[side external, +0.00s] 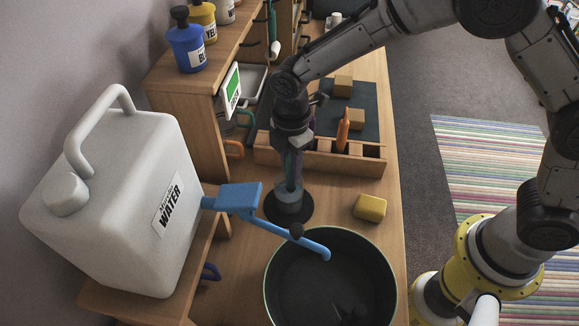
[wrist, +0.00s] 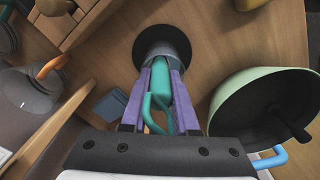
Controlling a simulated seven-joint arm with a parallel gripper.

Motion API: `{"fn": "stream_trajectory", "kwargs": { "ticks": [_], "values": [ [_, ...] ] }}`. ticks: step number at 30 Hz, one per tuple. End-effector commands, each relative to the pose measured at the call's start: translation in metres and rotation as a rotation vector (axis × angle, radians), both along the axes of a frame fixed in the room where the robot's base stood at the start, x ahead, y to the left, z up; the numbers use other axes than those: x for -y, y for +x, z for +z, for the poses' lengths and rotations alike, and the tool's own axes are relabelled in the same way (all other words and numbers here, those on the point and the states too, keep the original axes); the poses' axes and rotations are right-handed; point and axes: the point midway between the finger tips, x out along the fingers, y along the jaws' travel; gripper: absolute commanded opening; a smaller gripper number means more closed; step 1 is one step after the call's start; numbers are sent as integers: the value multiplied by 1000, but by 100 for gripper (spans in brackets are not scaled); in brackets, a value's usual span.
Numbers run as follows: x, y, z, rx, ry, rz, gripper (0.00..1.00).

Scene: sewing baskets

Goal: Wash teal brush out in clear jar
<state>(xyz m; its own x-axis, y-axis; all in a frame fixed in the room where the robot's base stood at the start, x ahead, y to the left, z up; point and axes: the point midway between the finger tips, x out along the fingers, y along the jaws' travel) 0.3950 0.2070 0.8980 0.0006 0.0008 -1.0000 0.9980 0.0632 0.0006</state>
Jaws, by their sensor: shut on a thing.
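My gripper (side external: 291,163) points straight down over the clear jar (side external: 289,198), with its purple fingers (wrist: 162,72) shut on the teal brush (wrist: 160,88). The brush has a looped teal handle. Its lower end goes down into the jar, which also shows beyond the fingertips in the wrist view (wrist: 178,52). The jar looks greyish and stands upright on a round black mat (side external: 273,208). The bristles are hidden, and I cannot tell the liquid level.
A dark basin (side external: 384,264) stands in front, under the blue tap (side external: 238,197) of a white water container (side external: 115,190). A yellow sponge (side external: 370,207) lies right of the jar. Behind is a wooden rack (side external: 318,159) holding an orange tool (side external: 343,128). Shelves (side external: 188,106) stand left.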

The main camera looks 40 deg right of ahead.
Motion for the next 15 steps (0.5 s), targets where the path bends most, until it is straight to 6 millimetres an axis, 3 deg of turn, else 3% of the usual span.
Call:
{"fn": "stream_trajectory", "kwargs": {
  "ticks": [15],
  "values": [
    [-19,-11,0,0,0,2,0]
  ]
}}
